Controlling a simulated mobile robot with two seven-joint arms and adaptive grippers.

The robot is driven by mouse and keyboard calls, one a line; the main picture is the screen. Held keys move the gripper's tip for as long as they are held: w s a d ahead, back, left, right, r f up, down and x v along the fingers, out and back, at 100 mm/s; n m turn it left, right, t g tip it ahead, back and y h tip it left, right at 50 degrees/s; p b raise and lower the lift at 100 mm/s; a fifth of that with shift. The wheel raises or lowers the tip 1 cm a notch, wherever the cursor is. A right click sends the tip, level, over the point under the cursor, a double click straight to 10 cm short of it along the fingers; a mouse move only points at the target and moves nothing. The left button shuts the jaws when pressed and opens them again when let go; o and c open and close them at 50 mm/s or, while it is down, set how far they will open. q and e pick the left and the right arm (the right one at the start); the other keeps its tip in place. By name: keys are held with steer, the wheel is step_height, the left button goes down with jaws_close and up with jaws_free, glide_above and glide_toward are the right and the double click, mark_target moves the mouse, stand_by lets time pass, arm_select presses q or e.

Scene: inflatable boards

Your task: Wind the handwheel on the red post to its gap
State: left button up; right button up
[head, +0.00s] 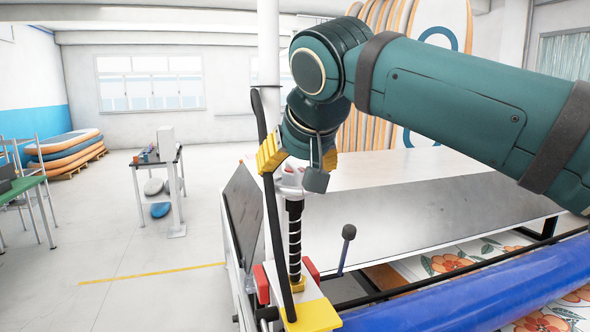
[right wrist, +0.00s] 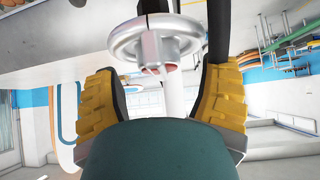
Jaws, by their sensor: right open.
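The handwheel (head: 289,182) is pale grey and sits at the top of a dark threaded screw (head: 295,240). The screw rises from a yellow and white base with red blocks (head: 262,284) at its sides. My right gripper (head: 298,164) is over the handwheel and partly hides it. In the right wrist view the handwheel (right wrist: 157,42) shows its rim and hub beyond the open fingers (right wrist: 161,85), whose yellow pads stand to either side, apart from it. I cannot make out the gap in the wheel. My left gripper is not in view.
A black upright cable or bar (head: 268,200) runs close beside the screw and gripper. A black-knobbed lever (head: 347,238) stands to the right. A blue roll (head: 480,285) and a long grey table (head: 430,200) fill the right. Open floor lies to the left.

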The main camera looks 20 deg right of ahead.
steer(key=shift+w+f, duration=0.35)
steer(key=c, duration=1.2)
steer(key=shift+n+y, duration=0.3)
steer(key=o, duration=1.2)
steer(key=v, duration=1.2)
